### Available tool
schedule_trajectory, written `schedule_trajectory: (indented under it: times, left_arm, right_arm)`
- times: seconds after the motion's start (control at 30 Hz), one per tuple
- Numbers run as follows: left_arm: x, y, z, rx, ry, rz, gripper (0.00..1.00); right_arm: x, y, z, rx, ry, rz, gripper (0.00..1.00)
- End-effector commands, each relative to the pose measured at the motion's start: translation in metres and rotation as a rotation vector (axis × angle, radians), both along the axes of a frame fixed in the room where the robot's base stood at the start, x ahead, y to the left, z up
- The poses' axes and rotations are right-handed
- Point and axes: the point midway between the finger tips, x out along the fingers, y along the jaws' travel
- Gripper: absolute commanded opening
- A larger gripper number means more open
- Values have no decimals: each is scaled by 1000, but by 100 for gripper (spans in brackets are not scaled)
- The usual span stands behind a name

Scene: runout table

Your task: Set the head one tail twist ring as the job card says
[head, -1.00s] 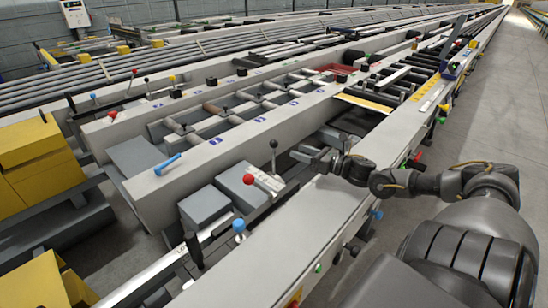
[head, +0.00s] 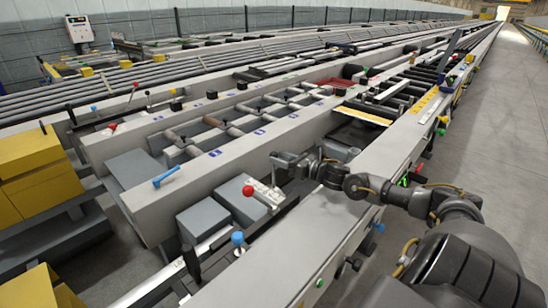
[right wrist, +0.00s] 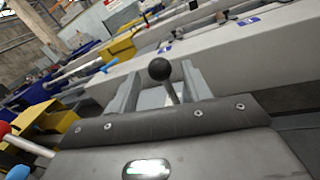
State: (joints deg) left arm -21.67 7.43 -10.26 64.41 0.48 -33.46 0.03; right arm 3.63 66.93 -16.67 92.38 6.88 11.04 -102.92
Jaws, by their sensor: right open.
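My right gripper (head: 280,160) is over the near side of the machine, its jaws apart. In the right wrist view, a black ball knob on a thin lever (right wrist: 159,69) stands upright between the two grey fingers (right wrist: 160,88). I cannot tell whether they touch it. In the head view the gripper hides that knob. A red ball knob (head: 248,190) and a blue knob (head: 238,237) stand to its left and nearer. I cannot make out which part is the tail twist ring, and no job card is readable. My left gripper is not in view.
Grey box blocks (head: 241,199) sit below the gripper. A blue handle (head: 166,177) lies on the machine's long beam. Yellow boxes (head: 36,172) stand at the left. A clear grey floor aisle (head: 490,130) runs along the right.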

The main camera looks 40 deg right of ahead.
Motion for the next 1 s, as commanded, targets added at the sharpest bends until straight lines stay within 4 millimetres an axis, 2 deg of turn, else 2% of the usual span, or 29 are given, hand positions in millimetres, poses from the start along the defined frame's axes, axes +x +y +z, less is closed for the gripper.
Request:
schedule_trajectory:
  times: [0.1,0.3,0.67,1.0]
  left_arm:
    - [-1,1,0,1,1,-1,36]
    - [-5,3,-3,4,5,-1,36]
    - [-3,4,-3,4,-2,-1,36]
    - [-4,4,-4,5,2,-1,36]
  right_arm:
    - [14,4,2,3,-3,-2,48]
    - [27,7,1,0,-2,-1,48]
    - [30,9,0,0,1,0,48]
    - [29,9,0,0,1,0,5]
